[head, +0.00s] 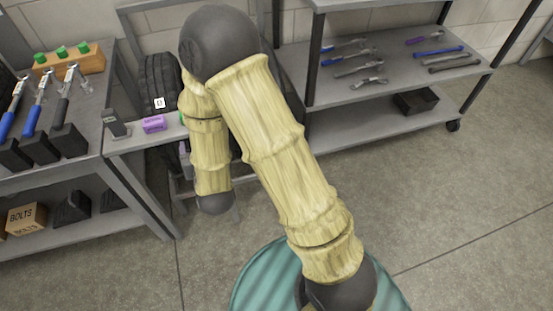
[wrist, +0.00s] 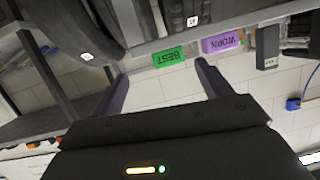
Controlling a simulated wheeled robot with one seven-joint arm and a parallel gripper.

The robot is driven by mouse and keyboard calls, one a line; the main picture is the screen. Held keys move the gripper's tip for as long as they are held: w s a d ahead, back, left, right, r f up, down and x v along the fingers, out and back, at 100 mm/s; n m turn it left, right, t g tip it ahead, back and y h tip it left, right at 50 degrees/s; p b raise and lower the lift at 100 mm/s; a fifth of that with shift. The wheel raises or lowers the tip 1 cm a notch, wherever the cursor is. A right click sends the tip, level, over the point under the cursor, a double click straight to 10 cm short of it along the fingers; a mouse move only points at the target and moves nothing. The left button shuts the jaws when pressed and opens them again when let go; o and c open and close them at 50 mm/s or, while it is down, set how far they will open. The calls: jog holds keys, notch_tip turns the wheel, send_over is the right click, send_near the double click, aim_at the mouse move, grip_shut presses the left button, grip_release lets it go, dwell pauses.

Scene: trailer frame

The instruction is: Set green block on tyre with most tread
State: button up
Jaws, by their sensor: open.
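The green block (wrist: 168,57), marked BEST, lies on a grey ledge in the wrist view, which is turned nearly upside down. My gripper (wrist: 161,69) is open and empty, its two fingers apart with the block beyond and between their tips. I cannot tell whether they touch it. A purple block (wrist: 220,43), marked WORN, lies just right of it and shows in the head view (head: 153,124). Dark tyres with white tags show in the wrist view, one at left (wrist: 65,20) and one at top centre (wrist: 174,16). One tagged tyre (head: 158,82) shows in the head view.
A small dark tagged object (head: 115,124) stands beside the purple block. A tool shelf (head: 400,75) stands at right. The floor in front is clear.

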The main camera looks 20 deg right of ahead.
jog(key=s+d+r+g, duration=0.1)
jog(key=s+d+g, duration=0.5)
jog(key=s+d, duration=0.1)
jog(key=s+d+r+g, duration=0.2)
jog(key=s+d+g, duration=0.4)
jog(key=d, duration=0.3)
jog(key=shift+s+d+r+h, duration=0.2)
jog(key=shift+s+r+h, duration=0.1)
jog(key=shift+s, duration=0.35)
jog(key=shift+o, duration=0.2)
